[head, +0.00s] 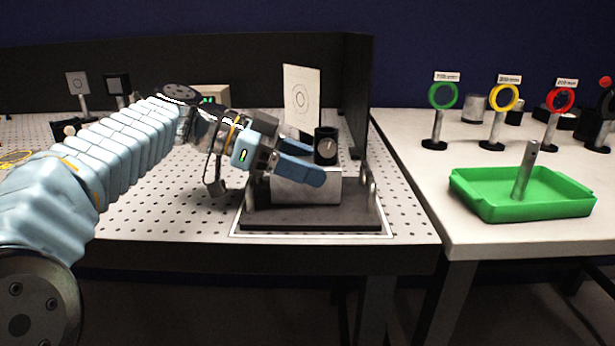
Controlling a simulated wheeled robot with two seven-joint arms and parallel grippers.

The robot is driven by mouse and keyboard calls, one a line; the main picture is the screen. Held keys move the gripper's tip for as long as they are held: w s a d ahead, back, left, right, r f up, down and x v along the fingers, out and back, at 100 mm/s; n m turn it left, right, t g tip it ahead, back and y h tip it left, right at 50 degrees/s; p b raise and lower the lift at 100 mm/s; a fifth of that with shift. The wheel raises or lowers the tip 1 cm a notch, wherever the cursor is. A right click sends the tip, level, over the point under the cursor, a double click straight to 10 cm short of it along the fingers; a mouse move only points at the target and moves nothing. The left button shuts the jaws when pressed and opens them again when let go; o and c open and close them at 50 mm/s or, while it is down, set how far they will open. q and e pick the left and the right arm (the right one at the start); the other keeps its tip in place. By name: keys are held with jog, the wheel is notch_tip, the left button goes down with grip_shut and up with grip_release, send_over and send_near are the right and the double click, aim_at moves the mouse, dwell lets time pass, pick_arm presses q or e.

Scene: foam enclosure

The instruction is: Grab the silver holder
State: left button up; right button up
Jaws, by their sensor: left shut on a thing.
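My left gripper (318,163) reaches in from the left over the perforated board. Its blue fingers are closed about a short black cylinder with a round silver dial (325,146). One finger is behind it; the other passes in front of its base. Below, a silver block (305,190) stands on a dark base plate (312,220); the near finger overlaps the block's upper front. Whether that finger touches the block, I cannot tell. A silver cylindrical post (525,172) leans in the green tray (545,212) on the right table, well apart from the gripper. My right gripper is not in view.
A white target card (300,98) stands behind the gripper. A dark panel (357,95) rises at the board's right end. Green (443,96), yellow (504,98) and red (560,100) rings stand on posts behind the tray. The right table's front left is bare.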

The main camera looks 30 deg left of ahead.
pick_arm(q)
grip_shut()
jog(key=shift+r, duration=0.1)
